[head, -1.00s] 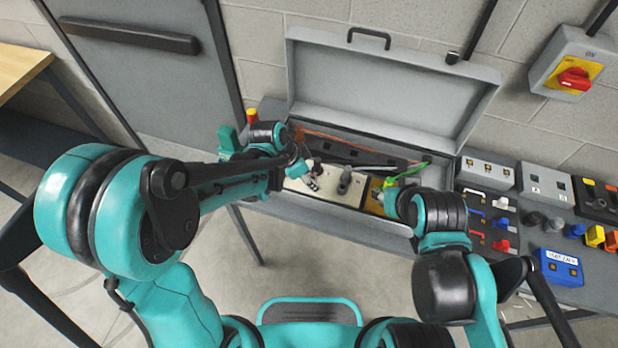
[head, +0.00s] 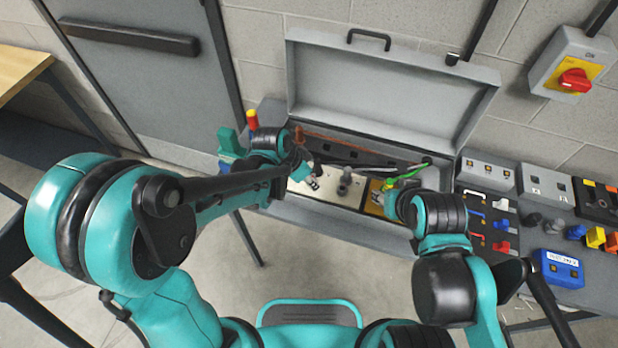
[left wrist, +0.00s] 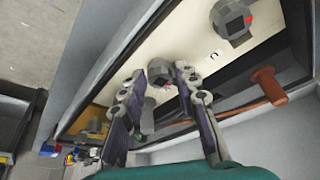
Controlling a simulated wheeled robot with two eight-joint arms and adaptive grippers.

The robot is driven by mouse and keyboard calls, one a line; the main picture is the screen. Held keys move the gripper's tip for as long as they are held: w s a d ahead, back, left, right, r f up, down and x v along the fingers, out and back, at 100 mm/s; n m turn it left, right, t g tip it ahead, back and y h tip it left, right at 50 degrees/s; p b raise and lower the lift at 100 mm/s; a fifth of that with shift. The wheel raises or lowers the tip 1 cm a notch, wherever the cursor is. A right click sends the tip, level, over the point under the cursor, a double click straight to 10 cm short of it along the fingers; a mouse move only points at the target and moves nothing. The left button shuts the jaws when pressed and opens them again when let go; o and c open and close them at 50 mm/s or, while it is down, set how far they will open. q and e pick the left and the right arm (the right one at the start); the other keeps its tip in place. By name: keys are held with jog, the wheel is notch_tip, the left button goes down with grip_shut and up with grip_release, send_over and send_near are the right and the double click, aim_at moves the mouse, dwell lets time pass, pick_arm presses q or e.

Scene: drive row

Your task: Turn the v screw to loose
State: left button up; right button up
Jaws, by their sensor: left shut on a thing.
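In the left wrist view, my left gripper (left wrist: 160,78) has its two fingers on either side of a small grey screw (left wrist: 161,70) on the cream panel (left wrist: 192,30). I take it as the v screw; its label is not readable. The fingers are shut on it. A larger grey knob (left wrist: 233,18) with a red mark stands beyond, near a small letter like a U. In the head view, the left arm reaches into the open grey box (head: 375,85). My right gripper (head: 390,200) is at the box's right end by a yellow plate (head: 374,196); its fingers are unclear.
Green-yellow and white wires (head: 408,174) run across the box's right part. A brown-orange handle (left wrist: 267,85) lies close to the left gripper. Switch blocks (head: 487,215) and a blue box (head: 558,268) stand on the right. A red rotary switch (head: 574,80) is on the wall.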

pick_arm(q)
jog(key=n+t+y, duration=0.1)
jog(key=n, duration=0.3)
jog(key=shift+s+d, duration=0.15)
jog(key=n+y, duration=0.1)
jog(key=n, duration=0.1)
jog(key=n+b, duration=0.1)
jog(key=n, duration=0.1)
jog(key=shift+d+t+y, duration=0.2)
jog(key=shift+t+y, duration=0.1)
jog(key=shift+y, duration=0.1)
jog(key=n+y, duration=0.1)
jog(key=n, duration=0.2)
jog(key=n+y, duration=0.1)
jog(key=n, duration=0.2)
jog(key=shift+d+n+y+b, duration=0.2)
jog(key=shift+n+y+b, duration=0.1)
jog(key=shift+n+b, duration=0.1)
jog(key=o, duration=1)
jog(key=shift+r, duration=0.1)
jog(key=v, duration=1.2)
